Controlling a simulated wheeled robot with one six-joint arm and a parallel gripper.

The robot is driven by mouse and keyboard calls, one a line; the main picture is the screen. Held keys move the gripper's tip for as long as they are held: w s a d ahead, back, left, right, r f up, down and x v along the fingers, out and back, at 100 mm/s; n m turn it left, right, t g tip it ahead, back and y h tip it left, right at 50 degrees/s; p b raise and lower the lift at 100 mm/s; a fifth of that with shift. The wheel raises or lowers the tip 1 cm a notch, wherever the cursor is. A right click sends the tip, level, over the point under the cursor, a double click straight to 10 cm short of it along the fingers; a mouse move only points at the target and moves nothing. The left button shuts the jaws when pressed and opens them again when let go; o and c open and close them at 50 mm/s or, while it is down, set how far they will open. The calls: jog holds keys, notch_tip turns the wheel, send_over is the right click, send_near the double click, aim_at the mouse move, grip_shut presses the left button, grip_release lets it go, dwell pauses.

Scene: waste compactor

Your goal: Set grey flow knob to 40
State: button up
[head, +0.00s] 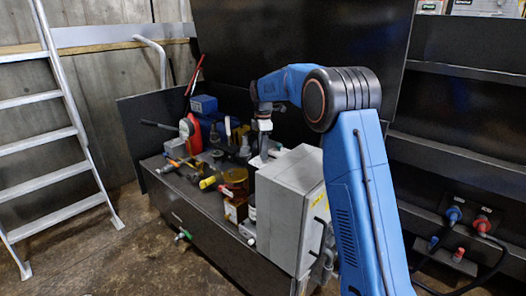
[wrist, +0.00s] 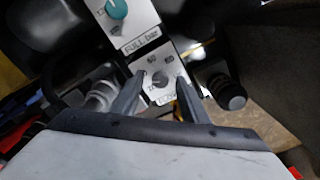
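In the wrist view a small grey knob (wrist: 160,79) sits on a white panel plate (wrist: 151,62) with scale marks around it. The label below it is partly cut off by my gripper, and the knob's exact setting is too small to read. My gripper (wrist: 159,82) is open, with one finger on each side of the knob. A gap shows between the fingers and the knob, and I cannot tell how far the tips are above the plate.
A teal knob (wrist: 116,9) sits above the grey one, over a "FULL bar" label. A black round fitting (wrist: 228,92) stands close to the right.

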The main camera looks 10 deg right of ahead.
notch_tip(320, 180, up, 17)
jog(key=shift+r, duration=0.2)
dwell(0.6)
